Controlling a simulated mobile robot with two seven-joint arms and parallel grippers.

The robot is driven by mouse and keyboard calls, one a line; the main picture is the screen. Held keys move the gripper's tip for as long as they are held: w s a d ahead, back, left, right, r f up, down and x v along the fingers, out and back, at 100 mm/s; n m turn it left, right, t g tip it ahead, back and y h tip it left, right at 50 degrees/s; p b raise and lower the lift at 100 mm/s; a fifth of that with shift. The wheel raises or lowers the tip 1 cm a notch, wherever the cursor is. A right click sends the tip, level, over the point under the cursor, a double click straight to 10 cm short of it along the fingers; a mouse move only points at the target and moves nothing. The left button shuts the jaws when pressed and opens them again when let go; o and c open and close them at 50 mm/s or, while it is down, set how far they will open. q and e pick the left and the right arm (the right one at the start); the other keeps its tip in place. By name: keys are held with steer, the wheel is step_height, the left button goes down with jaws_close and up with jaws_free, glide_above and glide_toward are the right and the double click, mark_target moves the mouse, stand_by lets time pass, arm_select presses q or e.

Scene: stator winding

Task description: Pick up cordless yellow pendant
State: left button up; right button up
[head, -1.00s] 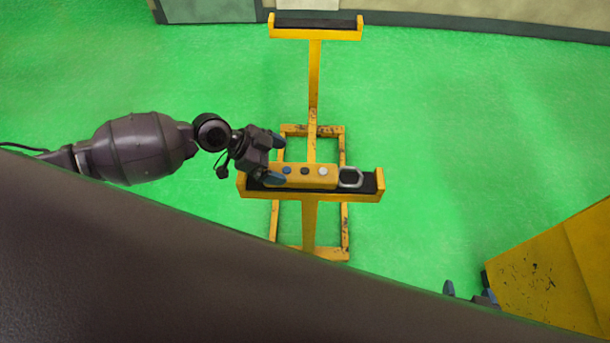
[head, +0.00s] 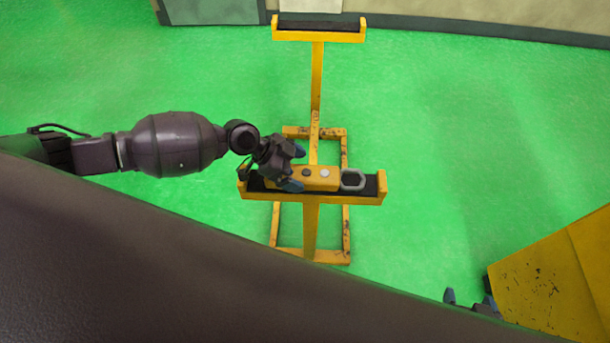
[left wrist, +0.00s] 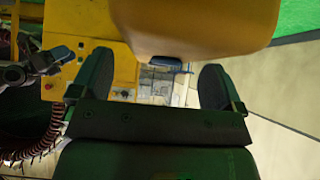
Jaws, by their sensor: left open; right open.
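The yellow pendant (head: 320,178) lies on the black-padded upper bar of a yellow stand, with round buttons on top and a grey ring at its right end. My left gripper (head: 295,169) is open over the pendant's left end, with its blue-tipped fingers spread to either side of it. In the left wrist view, a yellow body that appears to be the pendant (left wrist: 195,25) fills the top, beyond the open fingers (left wrist: 155,80). My right gripper (head: 470,300) is open at the lower right, apart from the pendant and partly hidden.
The yellow stand (head: 311,225) has a second padded crossbar (head: 318,35) further back. A yellow cabinet-like block (head: 560,275) is at the lower right. The green floor (head: 460,120) is clear around the stand. A wall runs along the back.

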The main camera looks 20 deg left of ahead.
mark_target(304, 173)
arm_select(q)
steer(key=shift+x, duration=1.55)
